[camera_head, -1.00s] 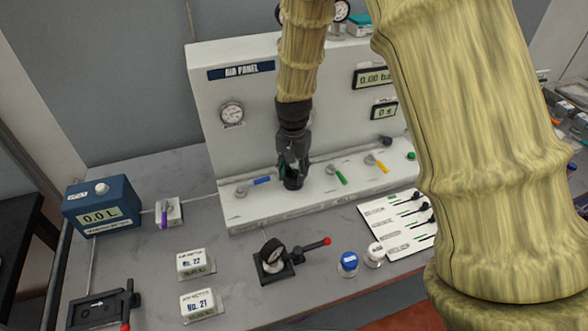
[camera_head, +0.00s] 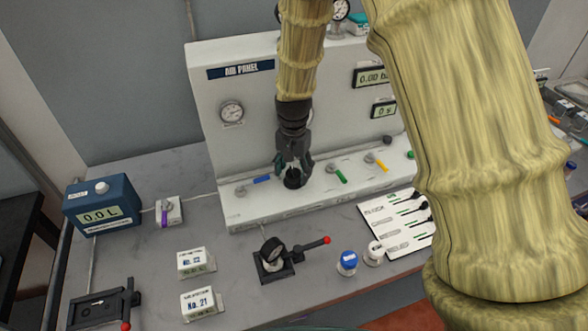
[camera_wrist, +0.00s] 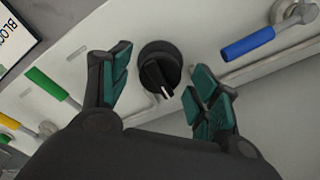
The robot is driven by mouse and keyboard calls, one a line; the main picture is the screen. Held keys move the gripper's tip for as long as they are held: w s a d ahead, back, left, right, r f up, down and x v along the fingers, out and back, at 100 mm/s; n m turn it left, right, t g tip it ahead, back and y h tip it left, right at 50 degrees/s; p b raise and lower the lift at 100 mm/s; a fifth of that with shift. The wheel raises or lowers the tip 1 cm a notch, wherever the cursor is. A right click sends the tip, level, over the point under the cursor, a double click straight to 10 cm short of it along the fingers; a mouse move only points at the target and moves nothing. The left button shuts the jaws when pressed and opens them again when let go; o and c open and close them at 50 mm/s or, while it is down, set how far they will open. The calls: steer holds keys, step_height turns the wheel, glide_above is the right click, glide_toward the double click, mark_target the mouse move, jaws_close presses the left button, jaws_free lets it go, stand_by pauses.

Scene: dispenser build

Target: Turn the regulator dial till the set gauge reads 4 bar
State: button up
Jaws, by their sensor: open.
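The black regulator dial (camera_head: 292,181) sits on the sloped ledge of the air panel. In the wrist view the dial (camera_wrist: 160,70) shows a white pointer line toward the lower right of its knob. My gripper (camera_head: 293,172) is directly above the dial, pointing down. Its teal-padded fingers (camera_wrist: 163,68) are spread on either side of the dial, with visible gaps. I cannot tell which gauge is the set gauge; my arm hides part of the panel face.
A blue-handled valve (camera_head: 262,180) is left of the dial, green (camera_head: 340,177) and yellow (camera_head: 382,167) handles right. A display (camera_head: 372,77) reads 0.00 bar.

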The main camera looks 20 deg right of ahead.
mark_target(293, 169)
step_height(293, 169, up, 12)
stand_by(0.6)
stand_by(0.4)
